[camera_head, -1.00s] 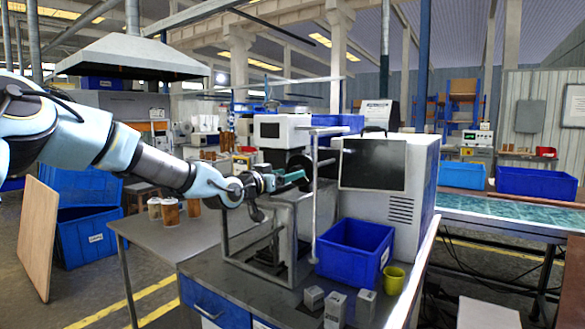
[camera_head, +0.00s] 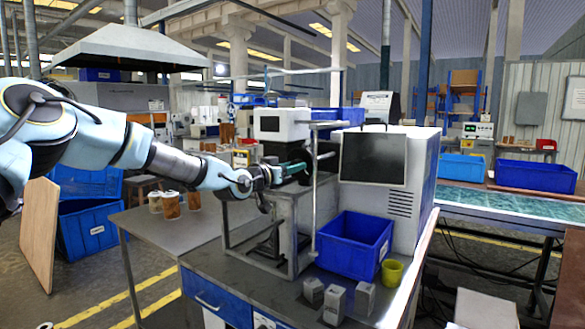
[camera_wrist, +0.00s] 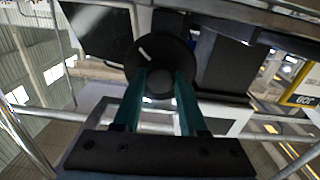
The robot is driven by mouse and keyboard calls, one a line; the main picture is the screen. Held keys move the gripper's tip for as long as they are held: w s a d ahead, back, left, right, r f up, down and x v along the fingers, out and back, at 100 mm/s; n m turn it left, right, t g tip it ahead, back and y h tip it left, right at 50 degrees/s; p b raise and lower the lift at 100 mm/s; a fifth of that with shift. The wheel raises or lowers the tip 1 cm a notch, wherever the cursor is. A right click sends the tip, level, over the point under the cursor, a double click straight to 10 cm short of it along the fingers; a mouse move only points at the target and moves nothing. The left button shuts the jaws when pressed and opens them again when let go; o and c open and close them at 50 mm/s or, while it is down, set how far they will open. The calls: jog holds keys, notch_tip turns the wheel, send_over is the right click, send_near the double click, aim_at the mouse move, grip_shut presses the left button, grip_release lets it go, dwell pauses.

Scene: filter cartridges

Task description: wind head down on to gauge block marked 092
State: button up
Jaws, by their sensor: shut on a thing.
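My gripper (camera_head: 302,169) reaches the upper part of a grey metal stand (camera_head: 302,215) on the bench. In the wrist view, my gripper's two teal fingers (camera_wrist: 160,90) are closed on the hub of a round black handwheel (camera_wrist: 145,52) with a white mark. The wheel is largely hidden by my gripper in the head view. Three small grey gauge blocks stand on the bench front: a left one (camera_head: 314,291), a middle one (camera_head: 334,305) and a right one (camera_head: 365,299). Their markings are too small to read. The stand's head is not clearly distinguishable.
A blue bin (camera_head: 340,252) and a yellow-green cup (camera_head: 392,272) stand right of the stand. A white cabinet with a dark screen (camera_head: 373,158) is behind them. Cartridges (camera_head: 171,205) stand on the grey table at left. The bench front left of the blocks is clear.

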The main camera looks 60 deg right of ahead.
grip_shut()
